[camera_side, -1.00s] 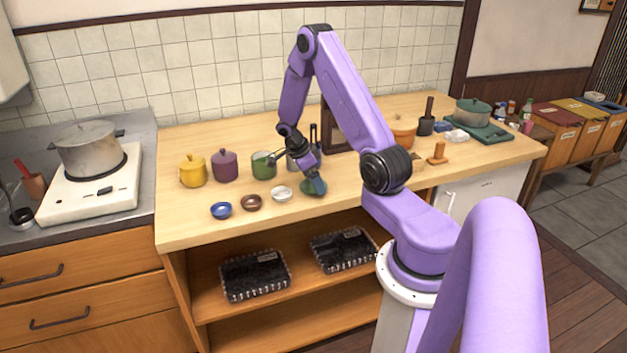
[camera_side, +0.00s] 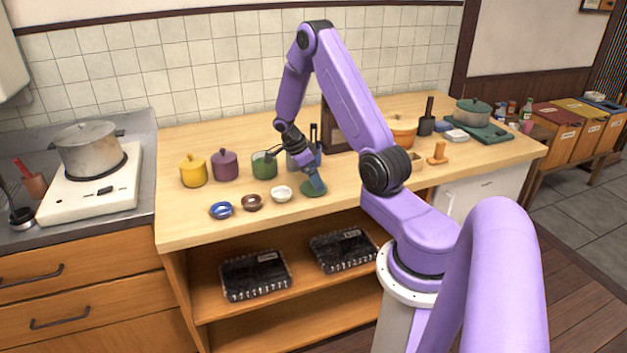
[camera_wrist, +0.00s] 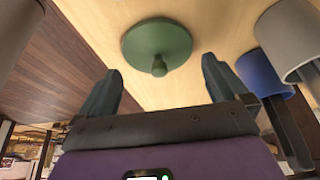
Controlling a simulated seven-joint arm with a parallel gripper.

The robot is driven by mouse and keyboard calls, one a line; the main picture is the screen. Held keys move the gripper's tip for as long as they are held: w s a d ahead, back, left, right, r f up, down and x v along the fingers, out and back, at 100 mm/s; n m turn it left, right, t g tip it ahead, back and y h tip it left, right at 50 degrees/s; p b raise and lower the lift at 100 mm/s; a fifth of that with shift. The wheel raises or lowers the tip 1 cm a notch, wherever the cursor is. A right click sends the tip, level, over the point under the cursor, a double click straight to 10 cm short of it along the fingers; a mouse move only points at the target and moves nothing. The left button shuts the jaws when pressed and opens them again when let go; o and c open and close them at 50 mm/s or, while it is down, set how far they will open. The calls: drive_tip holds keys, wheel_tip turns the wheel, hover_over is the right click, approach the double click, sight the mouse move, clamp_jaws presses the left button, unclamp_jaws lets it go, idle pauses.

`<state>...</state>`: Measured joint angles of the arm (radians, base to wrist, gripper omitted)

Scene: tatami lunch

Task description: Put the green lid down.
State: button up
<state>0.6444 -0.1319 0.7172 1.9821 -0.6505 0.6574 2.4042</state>
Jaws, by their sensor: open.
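The green lid (camera_side: 314,188) lies flat on the wooden counter near its front edge, to the right of the small white bowl. In the wrist view the lid (camera_wrist: 157,42) is a round green disc with a knob in its middle. My gripper (camera_side: 317,186) is just above the lid in the side view. In the wrist view my gripper (camera_wrist: 160,80) is open, its two fingers apart on either side of the knob and touching nothing. The open green pot (camera_side: 264,166) stands behind and left of the lid.
A yellow pot (camera_side: 193,171) and a purple pot (camera_side: 224,164) stand at the left. Blue (camera_side: 221,210), brown (camera_side: 252,203) and white (camera_side: 282,193) small bowls line the front. A blue cylinder (camera_wrist: 262,72) stands close to my gripper in the wrist view.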

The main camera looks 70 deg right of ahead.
drive_tip(key=v, duration=1)
drive_tip(key=s+a+r+n+t+y, duration=0.1)
drive_tip(key=s+a+r+n+t, duration=0.15)
drive_tip(key=a+n, duration=0.85)
drive_tip(key=s+a+r+n+t, duration=0.1)
drive_tip(key=a+r+n, duration=0.2)
drive_tip(key=a+n, duration=0.8)
drive_tip(key=s+a+n+y, duration=0.1)
drive_tip(key=s+a+n, duration=0.4)
drive_tip(key=s+n, duration=0.3)
drive_tip(key=s+a+r+n+y, duration=0.1)
drive_tip(key=s+a+n, duration=0.5)
drive_tip(key=s+n, duration=0.3)
drive_tip(key=shift+s+r+n+y, duration=0.3)
drive_tip(key=shift+s+r, duration=0.05)
drive_tip(key=shift+s, duration=0.55)
drive_tip(key=shift+a, duration=0.1)
